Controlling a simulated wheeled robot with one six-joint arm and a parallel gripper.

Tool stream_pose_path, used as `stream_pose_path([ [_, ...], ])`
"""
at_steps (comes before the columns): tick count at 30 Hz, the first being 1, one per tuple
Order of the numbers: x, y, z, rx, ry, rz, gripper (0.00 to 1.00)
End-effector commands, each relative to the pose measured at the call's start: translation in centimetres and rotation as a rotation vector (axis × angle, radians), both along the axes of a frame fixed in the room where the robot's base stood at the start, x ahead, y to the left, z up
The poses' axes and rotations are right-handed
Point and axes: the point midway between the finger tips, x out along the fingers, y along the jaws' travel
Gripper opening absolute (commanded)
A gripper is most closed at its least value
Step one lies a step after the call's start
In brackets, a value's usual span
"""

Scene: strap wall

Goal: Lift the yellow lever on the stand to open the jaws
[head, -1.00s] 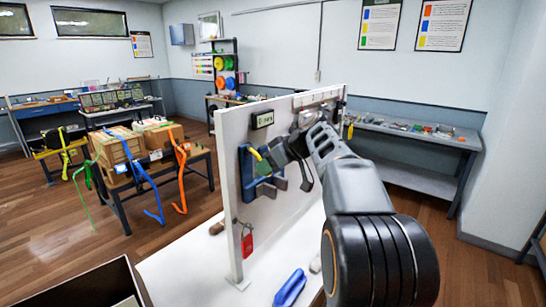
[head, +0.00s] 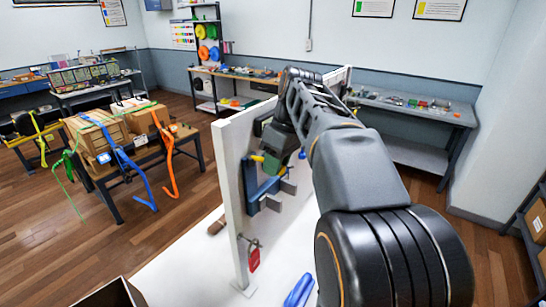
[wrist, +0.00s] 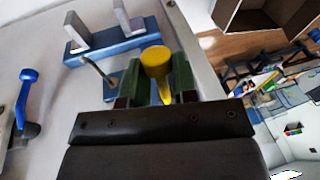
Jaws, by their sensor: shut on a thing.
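The yellow lever (wrist: 156,62) is between the green-padded fingers of my gripper (wrist: 160,85) in the wrist view. My gripper is shut on it. In the head view the yellow lever (head: 257,158) shows as a small tip beside my gripper (head: 272,162), close to the white panel. The blue stand (head: 262,188) is fixed to the panel, with grey jaws (head: 286,187) sticking out from it. In the wrist view the blue stand (wrist: 115,42) carries two grey upright jaws (wrist: 122,18). Part of the lever is hidden by my fingers.
The white panel (head: 228,170) stands upright on a white table (head: 195,270). A red padlock (head: 254,258) hangs low on the panel, and a blue-handled thing (head: 298,290) lies on the table. A blue handle (wrist: 25,92) shows in the wrist view. Strapped boxes (head: 100,140) stand at left.

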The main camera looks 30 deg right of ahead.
Motion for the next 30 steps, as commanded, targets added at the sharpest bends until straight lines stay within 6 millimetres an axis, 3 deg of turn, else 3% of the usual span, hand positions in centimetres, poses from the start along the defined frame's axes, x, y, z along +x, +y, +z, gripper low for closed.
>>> stream_pose_path([
  [16, -0.45, -0.27, 0.02, -0.006, 0.023, -0.009, 0.0],
  [17, -0.45, -0.27, 0.03, -0.006, 0.023, -0.009, 0.28],
  [18, -0.45, -0.26, 0.04, -0.006, 0.023, -0.009, 0.32],
  [24, -0.42, -0.23, 0.07, -0.007, 0.021, -0.007, 0.52],
  [30, -0.41, -0.18, 0.1, -0.007, 0.02, -0.007, 0.52],
])
